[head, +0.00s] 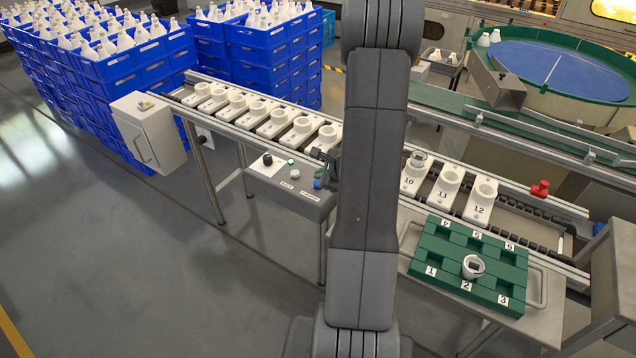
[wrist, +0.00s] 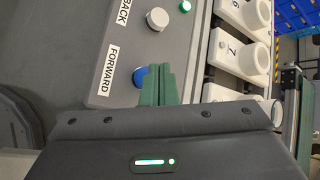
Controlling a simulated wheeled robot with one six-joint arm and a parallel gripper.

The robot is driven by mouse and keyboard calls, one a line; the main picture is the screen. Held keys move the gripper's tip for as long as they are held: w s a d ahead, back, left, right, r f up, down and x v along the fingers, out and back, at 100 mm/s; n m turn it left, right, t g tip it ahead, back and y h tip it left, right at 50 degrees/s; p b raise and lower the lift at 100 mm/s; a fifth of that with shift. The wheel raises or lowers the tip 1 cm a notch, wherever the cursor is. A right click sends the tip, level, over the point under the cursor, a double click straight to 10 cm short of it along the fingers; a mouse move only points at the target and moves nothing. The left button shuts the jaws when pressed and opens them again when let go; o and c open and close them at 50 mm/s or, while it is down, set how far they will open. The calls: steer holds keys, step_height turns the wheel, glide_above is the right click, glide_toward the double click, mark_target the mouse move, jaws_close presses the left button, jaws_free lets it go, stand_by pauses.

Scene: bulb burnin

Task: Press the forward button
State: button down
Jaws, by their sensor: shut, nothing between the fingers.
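The forward button is blue (wrist: 140,75) and sits beside the FORWARD label (wrist: 110,70) on the grey control panel (wrist: 100,45). It also shows as a small blue spot (head: 317,183) at the panel's right end in the head view. My gripper (wrist: 155,70) is shut and empty, its green fingertips over the right part of the button and hiding some of it. I cannot tell whether they touch it. In the head view my arm hides most of the gripper. A white button (wrist: 157,18) sits by the BACK label (wrist: 124,11).
A green lamp (wrist: 185,6) is lit on the panel. Behind the panel runs a conveyor (head: 245,128) with white numbered sockets. To the right, a green tray (head: 440,240) holds one bulb part (head: 473,266). A red knob (head: 540,188) stands on the conveyor's right.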

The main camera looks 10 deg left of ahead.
steer(key=shift+f, duration=0.1)
steer(key=shift+f+b, duration=0.4)
steer(key=shift+b, duration=0.25)
steer(key=shift+f+b, duration=0.45)
steer(key=shift+b, duration=0.15)
stand_by(0.5)
steer(key=shift+r, duration=0.1)
steer(key=shift+r+p, duration=0.65)
steer(key=shift+r, duration=0.3)
steer(key=shift+r+p, duration=1.9)
steer(key=shift+r, duration=0.5)
steer(key=shift+f, duration=0.1)
